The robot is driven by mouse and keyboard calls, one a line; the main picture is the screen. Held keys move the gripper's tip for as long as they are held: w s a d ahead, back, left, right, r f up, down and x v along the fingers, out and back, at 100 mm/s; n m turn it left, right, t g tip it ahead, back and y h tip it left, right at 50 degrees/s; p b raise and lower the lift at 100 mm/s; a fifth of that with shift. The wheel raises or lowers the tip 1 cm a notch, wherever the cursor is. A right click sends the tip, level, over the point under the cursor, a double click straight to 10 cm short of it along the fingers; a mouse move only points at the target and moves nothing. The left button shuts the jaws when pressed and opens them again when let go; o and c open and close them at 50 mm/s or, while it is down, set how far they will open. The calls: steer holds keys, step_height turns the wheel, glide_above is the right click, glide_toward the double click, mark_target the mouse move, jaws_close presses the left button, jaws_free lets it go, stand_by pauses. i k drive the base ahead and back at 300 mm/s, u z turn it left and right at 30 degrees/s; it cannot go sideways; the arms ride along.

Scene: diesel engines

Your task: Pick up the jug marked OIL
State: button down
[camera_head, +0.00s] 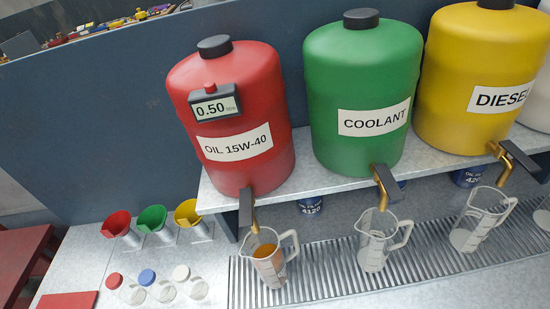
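A clear measuring jug (269,260) with amber liquid in it stands on the slotted drip grate (325,285), under the tap of the red tank (232,115) labelled OIL 15W-40. Its handle points right. I cannot read a marking on the jug itself. A second clear jug (376,240), seemingly empty, stands under the green tank's tap. A third clear jug (480,222) stands under the yellow tank's tap. My gripper is not in view.
The green COOLANT tank (362,85) and yellow DIESEL tank (482,75) share a shelf (315,180) above the jugs. Tap levers (247,208) hang close over the jugs. Coloured funnels (153,220) and small capped jars (152,288) stand left of the grate.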

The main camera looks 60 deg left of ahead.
mark_target(264, 249)
steer(key=u, duration=0.05)
steer(key=k, duration=1.3)
steer(key=u, duration=0.65)
